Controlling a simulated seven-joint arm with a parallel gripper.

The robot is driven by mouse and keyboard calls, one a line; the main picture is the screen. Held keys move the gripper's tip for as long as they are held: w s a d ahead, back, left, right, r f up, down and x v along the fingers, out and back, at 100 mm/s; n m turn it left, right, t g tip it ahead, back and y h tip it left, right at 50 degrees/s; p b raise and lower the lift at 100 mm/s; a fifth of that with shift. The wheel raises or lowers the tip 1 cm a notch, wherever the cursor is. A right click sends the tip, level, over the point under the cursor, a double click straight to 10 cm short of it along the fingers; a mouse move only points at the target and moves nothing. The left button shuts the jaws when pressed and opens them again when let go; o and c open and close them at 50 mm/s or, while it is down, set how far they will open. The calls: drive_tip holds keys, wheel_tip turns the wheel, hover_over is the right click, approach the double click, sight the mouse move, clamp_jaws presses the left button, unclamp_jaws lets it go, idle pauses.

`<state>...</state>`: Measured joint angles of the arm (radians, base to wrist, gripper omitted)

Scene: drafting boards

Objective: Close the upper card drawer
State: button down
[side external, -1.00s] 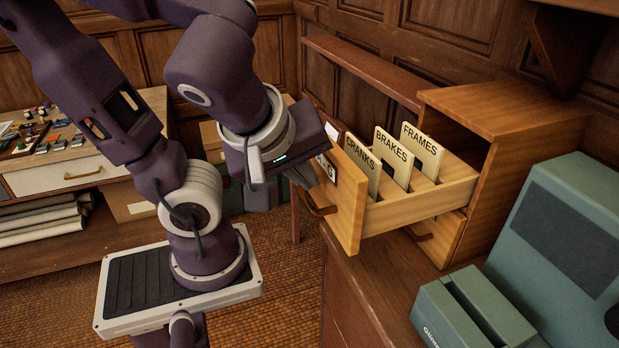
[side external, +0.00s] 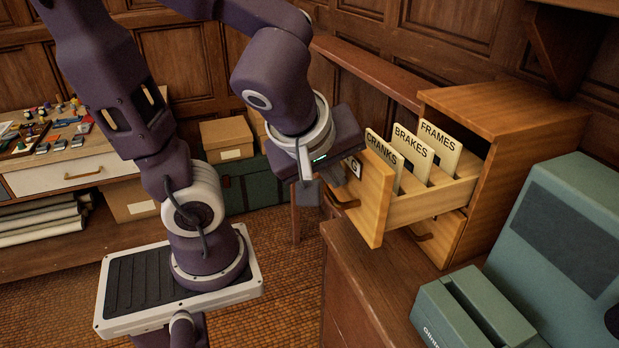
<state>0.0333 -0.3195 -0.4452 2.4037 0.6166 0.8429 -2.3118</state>
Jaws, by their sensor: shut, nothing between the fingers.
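The upper card drawer (side external: 412,207) stands partly out of the wooden cabinet (side external: 510,130) at the right. It holds upright divider cards marked CRANKS (side external: 384,158), BRAKES (side external: 413,151) and FRAMES (side external: 440,146). Its front carries a dark handle (side external: 345,203) and a label that my arm partly covers. My gripper (side external: 352,170) is shut and empty at the drawer's front, near the label. Its fingertips are mostly hidden, and I cannot tell whether they touch the front.
A lower drawer (side external: 440,238) sits below, shut or nearly so. A side table (side external: 80,170) with small items is at the left.

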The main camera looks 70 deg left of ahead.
drive_tip(key=w, duration=1.8)
drive_tip(key=shift+w+r, duration=0.1)
drive_tip(key=shift+d+r, duration=0.1)
drive_tip(key=shift+r, duration=0.25)
drive_tip(key=v, duration=0.4)
drive_tip(key=s+v, duration=0.1)
drive_tip(key=v, duration=0.4)
drive_tip(key=shift+s, duration=0.15)
drive_tip(key=s+a+m, duration=0.1)
drive_tip(key=s+m, duration=0.1)
drive_tip(key=s, duration=0.1)
drive_tip(key=s+a+m, duration=0.1)
drive_tip(key=s+m, duration=0.2)
drive_tip(key=s+a+f+m+h, duration=0.1)
drive_tip(key=s+m, duration=0.1)
drive_tip(key=s, duration=0.2)
drive_tip(key=shift+f+g, duration=0.1)
drive_tip(key=shift+g, duration=0.3)
drive_tip(key=s+d+f+m+h, duration=0.1)
drive_tip(key=s+f+m+h, duration=0.2)
drive_tip(key=s+m, duration=0.5)
drive_tip(key=shift+s+f+m+t+h, duration=0.35)
drive_tip(key=shift+f+m, duration=0.1)
drive_tip(key=shift+m, duration=0.45)
